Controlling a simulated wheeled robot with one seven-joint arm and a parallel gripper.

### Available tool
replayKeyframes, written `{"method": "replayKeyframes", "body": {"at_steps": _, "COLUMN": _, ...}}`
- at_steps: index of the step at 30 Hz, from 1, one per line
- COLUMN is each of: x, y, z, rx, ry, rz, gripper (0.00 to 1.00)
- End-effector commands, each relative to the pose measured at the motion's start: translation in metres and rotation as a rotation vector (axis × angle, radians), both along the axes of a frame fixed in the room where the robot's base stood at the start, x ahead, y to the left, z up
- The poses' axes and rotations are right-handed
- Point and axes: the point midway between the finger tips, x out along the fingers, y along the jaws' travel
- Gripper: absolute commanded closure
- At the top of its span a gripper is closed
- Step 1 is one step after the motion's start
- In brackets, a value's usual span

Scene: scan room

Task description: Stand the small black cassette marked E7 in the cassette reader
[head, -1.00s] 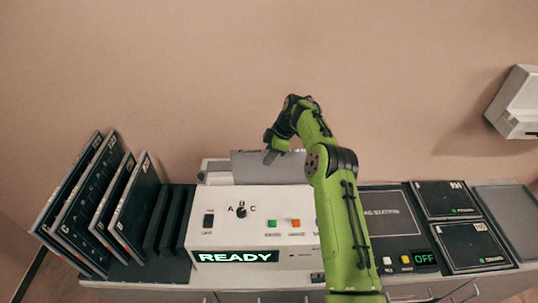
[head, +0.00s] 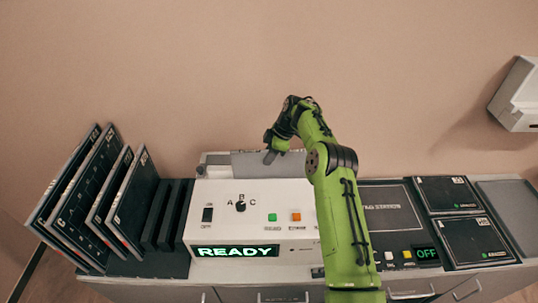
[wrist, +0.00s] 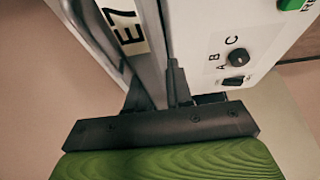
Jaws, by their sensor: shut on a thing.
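The cassette marked E7 (wrist: 130,27) is a thin grey-black panel with a pale label in the wrist view. My gripper (wrist: 157,88) is shut on its edge. In the head view my gripper (head: 271,153) is above the back of the cassette reader (head: 228,215), a white console with a lit READY display. The cassette's grey face (head: 287,166) stands upright there. Its lower part is hidden behind the reader's front housing, so I cannot tell how deep it sits or whether it touches bottom.
Several large dark cassettes (head: 85,205) lean in a black rack (head: 172,225) at left. A dark panel reading OFF (head: 426,253) and two flat dark cassettes (head: 475,240) lie at right. A white wall box (head: 520,98) hangs at upper right. My arm hides the reader's right side.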

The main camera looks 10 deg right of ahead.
Motion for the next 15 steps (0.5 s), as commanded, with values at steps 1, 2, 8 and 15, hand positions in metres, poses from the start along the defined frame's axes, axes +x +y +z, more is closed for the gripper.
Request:
{"method": "replayKeyframes", "body": {"at_steps": 1, "x": 0.0, "y": 0.0, "z": -0.002, "rx": 0.001, "ry": -0.002, "rz": 0.0, "gripper": 1.0}}
{"method": "replayKeyframes", "body": {"at_steps": 2, "x": 0.0, "y": 0.0, "z": -0.003, "rx": 0.0, "ry": -0.002, "rz": 0.0, "gripper": 1.0}}
{"method": "replayKeyframes", "body": {"at_steps": 8, "x": 0.0, "y": 0.0, "z": -0.01, "rx": 0.0, "ry": -0.002, "rz": -0.001, "gripper": 1.0}}
{"method": "replayKeyframes", "body": {"at_steps": 15, "x": 0.001, "y": 0.0, "z": -0.013, "rx": -0.001, "ry": -0.003, "rz": -0.001, "gripper": 1.0}}
